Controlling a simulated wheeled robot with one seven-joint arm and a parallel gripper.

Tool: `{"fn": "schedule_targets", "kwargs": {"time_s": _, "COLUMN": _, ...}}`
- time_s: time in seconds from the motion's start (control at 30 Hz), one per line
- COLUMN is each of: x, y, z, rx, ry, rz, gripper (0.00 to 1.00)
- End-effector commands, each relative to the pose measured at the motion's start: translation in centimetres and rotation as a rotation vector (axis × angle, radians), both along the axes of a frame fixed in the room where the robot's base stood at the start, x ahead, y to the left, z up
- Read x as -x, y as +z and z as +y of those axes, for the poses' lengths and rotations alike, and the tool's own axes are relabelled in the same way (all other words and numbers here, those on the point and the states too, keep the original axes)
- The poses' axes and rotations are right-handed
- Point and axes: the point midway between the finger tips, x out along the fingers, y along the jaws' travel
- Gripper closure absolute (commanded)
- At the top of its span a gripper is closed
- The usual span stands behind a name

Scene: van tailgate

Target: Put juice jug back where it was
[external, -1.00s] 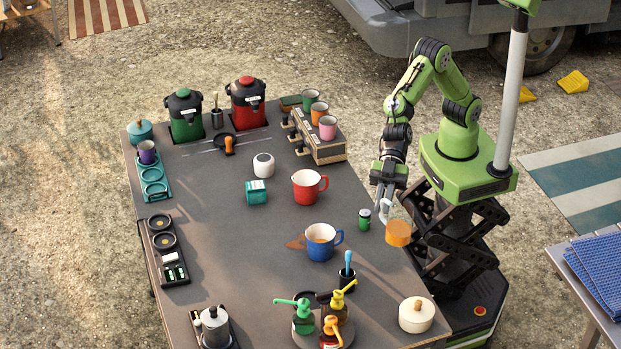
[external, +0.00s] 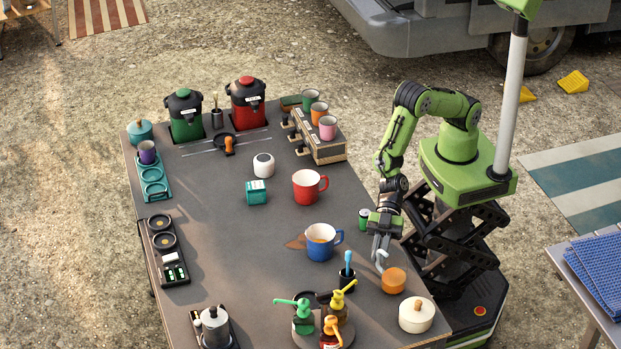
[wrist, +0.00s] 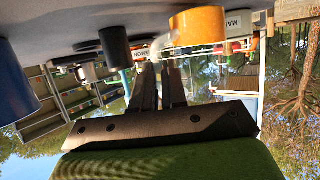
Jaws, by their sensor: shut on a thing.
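The juice jug (external: 394,281) shows as an orange cylinder with a pale handle, near the right edge of the table. My gripper (external: 380,262) is shut on its handle, just to the left of the orange body. The jug looks upright; I cannot tell whether its base touches the table. In the wrist view the orange jug (wrist: 198,26) is at the top, with its pale handle at the fingertips of my gripper (wrist: 160,66). The fingers hide part of the handle.
The lidded cream pot (external: 416,316) stands close in front of the jug. A black cup with a blue-handled tool (external: 346,279), a blue mug (external: 321,243) and pump bottles (external: 331,318) are to the left.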

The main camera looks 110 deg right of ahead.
Motion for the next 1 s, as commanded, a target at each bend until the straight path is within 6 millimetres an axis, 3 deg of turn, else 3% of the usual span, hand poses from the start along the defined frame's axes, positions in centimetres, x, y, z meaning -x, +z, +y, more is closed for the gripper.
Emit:
{"fn": "schedule_targets", "kwargs": {"time_s": 0.4, "x": 0.0, "y": -0.8, "z": 0.1, "rx": -0.004, "ry": 0.0, "rz": -0.003, "gripper": 1.0}}
{"fn": "schedule_targets", "kwargs": {"time_s": 0.43, "x": 0.0, "y": -0.8, "z": 0.0, "rx": -0.002, "ry": 0.0, "rz": -0.001, "gripper": 0.83}}
{"fn": "schedule_targets", "kwargs": {"time_s": 0.57, "x": 0.0, "y": -0.7, "z": 0.0, "rx": -0.002, "ry": 0.0, "rz": -0.001, "gripper": 0.63}}
{"fn": "schedule_targets", "kwargs": {"time_s": 0.87, "x": 0.0, "y": -0.4, "z": 0.0, "rx": -0.002, "ry": 0.0, "rz": -0.001, "gripper": 0.62}}
{"fn": "schedule_targets", "kwargs": {"time_s": 1.0, "x": 1.1, "y": 0.5, "z": -2.0, "rx": -0.002, "ry": -0.004, "rz": 0.001, "gripper": 0.62}}
